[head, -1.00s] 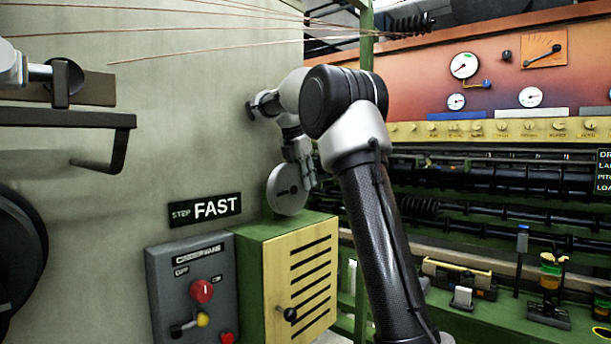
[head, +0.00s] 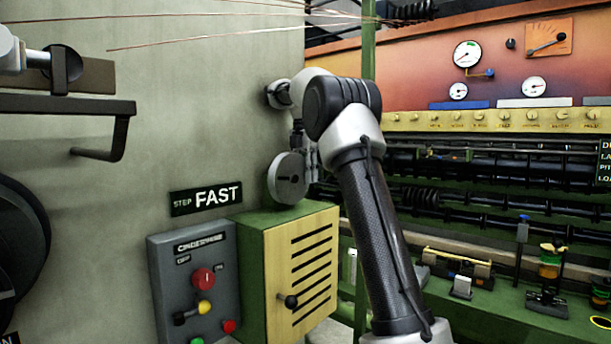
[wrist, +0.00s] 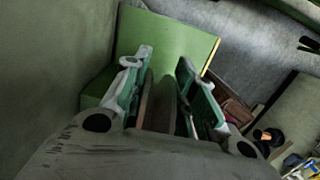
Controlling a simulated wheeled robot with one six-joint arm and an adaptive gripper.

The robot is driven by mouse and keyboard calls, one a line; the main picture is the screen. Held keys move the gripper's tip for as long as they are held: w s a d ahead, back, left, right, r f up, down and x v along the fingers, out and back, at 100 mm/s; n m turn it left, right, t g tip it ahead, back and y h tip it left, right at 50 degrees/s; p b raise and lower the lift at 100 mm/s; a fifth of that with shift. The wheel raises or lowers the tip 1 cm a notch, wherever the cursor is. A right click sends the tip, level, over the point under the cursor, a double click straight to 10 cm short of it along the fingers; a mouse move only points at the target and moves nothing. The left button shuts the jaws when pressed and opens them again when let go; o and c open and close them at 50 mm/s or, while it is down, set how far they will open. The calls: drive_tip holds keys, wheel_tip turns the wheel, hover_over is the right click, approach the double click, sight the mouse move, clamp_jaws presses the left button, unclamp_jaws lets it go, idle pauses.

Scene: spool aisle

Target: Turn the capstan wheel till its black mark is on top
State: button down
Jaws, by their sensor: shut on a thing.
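The capstan wheel (head: 287,180) is a grey disc just above the green cabinet, beside the pale wall, in the head view. A small dark patch shows near its middle; I cannot tell whether this is the black mark. My gripper (head: 312,166) is at the wheel's right edge, small and partly merged with the arm. In the wrist view my gripper's two green-padded fingers (wrist: 165,65) stand on either side of the brownish-grey wheel edge (wrist: 157,105), shut on it. No black mark can be made out on the rim there.
The green cabinet (head: 252,240) with a slotted yellow door is right below the wheel. A grey control box (head: 190,260) with coloured knobs is left of it, under a FAST sign (head: 206,198). A green post (head: 368,50) and machinery stand right. Copper wires (head: 210,38) cross above.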

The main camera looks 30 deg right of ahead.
drive_tip(key=c, duration=1.2)
unclamp_jaws()
drive_tip(key=shift+o, duration=0.2)
drive_tip(key=r, duration=0.7)
drive_tip(key=shift+a+r, duration=0.2)
